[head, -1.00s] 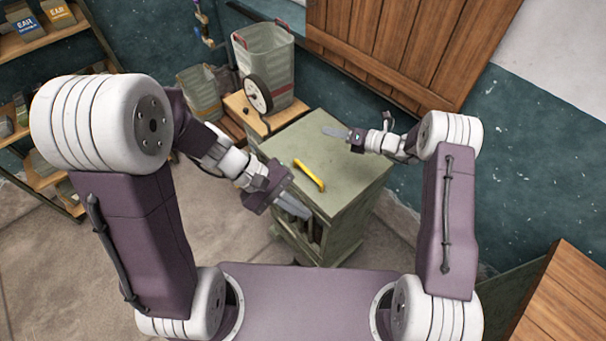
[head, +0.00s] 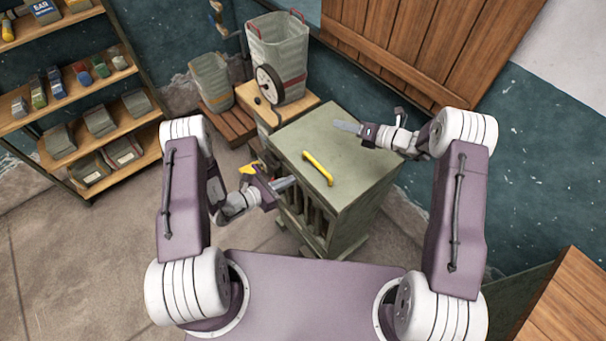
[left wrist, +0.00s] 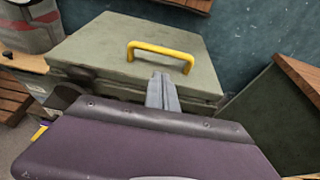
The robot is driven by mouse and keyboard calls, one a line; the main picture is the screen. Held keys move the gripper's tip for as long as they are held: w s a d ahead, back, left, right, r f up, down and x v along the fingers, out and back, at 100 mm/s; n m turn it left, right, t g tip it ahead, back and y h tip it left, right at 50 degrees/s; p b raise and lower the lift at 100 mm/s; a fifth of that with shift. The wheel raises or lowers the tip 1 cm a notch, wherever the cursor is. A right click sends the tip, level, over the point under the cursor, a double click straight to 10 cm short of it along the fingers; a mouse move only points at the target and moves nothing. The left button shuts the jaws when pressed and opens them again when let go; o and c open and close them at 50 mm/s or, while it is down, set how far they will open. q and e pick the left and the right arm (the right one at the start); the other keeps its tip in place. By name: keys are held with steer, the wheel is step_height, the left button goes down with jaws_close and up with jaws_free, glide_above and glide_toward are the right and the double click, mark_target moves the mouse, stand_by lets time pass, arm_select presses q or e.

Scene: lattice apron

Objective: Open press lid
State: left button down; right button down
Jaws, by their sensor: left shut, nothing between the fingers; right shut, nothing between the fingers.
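The press is a green box-like cabinet with slatted sides (head: 308,212). Its flat green lid (head: 345,150) looks closed, with a yellow handle (head: 318,168) near the front left edge. My left gripper (head: 286,183) is shut and empty, beside the press's left side and apart from the handle. In the left wrist view the shut fingers (left wrist: 162,92) point toward the lid's edge, below the yellow handle (left wrist: 160,53). My right gripper (head: 347,126) is shut and empty, over the lid's far right part; I cannot tell whether it touches.
A grey bin with red handles (head: 279,50) and a wheel (head: 270,85) stand on a wooden stand behind the press. A smaller bin (head: 211,84) is left of them. Shelves (head: 80,148) stand at the left. A wooden surface (head: 572,305) is at lower right. Floor at left is clear.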

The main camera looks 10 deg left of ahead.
mark_target(316, 165)
arm_select(q)
steer(key=x, duration=0.9)
steer(key=shift+w+d, duration=0.15)
steer(key=shift+d, duration=0.05)
steer(key=shift+w+d+r, duration=0.1)
steer(key=shift+w+r, duration=0.05)
steer(key=shift+r, duration=1)
arm_select(e)
steer(key=c, duration=1.4)
jaws_free()
